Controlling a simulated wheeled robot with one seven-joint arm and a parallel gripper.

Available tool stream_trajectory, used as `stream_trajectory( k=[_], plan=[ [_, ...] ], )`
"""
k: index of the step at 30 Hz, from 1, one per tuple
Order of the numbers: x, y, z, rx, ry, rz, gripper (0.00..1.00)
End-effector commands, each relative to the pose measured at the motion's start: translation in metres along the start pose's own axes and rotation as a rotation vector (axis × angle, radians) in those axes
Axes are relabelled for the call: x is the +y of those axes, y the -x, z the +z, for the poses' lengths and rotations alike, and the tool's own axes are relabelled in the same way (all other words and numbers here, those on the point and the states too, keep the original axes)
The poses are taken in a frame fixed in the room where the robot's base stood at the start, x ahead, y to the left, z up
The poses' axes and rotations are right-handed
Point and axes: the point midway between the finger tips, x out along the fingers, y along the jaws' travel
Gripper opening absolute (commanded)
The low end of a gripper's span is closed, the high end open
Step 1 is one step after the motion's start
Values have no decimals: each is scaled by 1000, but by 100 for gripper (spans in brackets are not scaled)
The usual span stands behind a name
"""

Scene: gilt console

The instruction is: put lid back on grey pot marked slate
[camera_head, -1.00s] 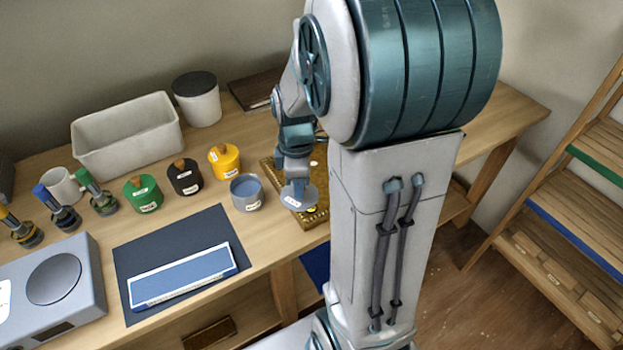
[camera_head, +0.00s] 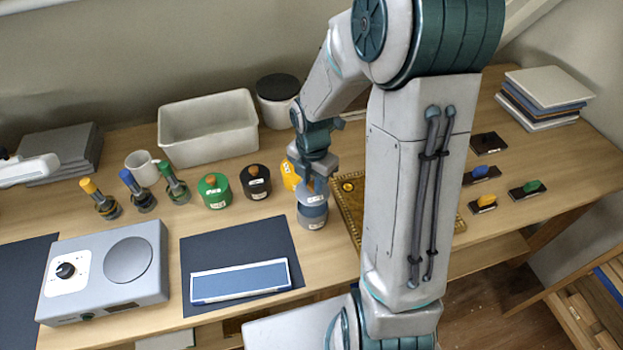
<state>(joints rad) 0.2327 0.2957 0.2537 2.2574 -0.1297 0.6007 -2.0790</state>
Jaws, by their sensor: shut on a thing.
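The grey pot (camera_head: 313,217) with a white label stands on the wooden table, right of the black pot (camera_head: 256,182). The label's writing is too small to read. My gripper (camera_head: 312,186) is above the grey pot, pointing down, and is shut on the grey lid (camera_head: 313,199). The lid is over the pot's mouth and looks level. I cannot tell whether it touches the rim. My gripper and the lid hide the pot's opening. My wrist partly hides the yellow pot (camera_head: 289,176) behind.
A green pot (camera_head: 214,191) stands left of the black pot. A gilt tray (camera_head: 350,209) lies right of the grey pot, partly behind my arm. A dark mat (camera_head: 214,248) with a blue-and-white box (camera_head: 240,281) is in front. A white bin (camera_head: 207,128) and white canister (camera_head: 278,98) stand behind.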

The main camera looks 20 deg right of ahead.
Motion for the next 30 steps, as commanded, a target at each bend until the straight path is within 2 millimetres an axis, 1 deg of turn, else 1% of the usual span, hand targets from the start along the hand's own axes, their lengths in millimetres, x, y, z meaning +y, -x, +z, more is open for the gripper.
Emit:
stream_trajectory(
  k=[1,9,15,20,30],
  plan=[
    [0,-8,0,0,-1,0,2],
    [0,-36,-1,0,1,0,2],
    [1,-50,-1,1,1,-1,2],
    [1,-53,-2,1,1,-1,2],
    [1,-52,-2,1,2,0,2]
  ],
)
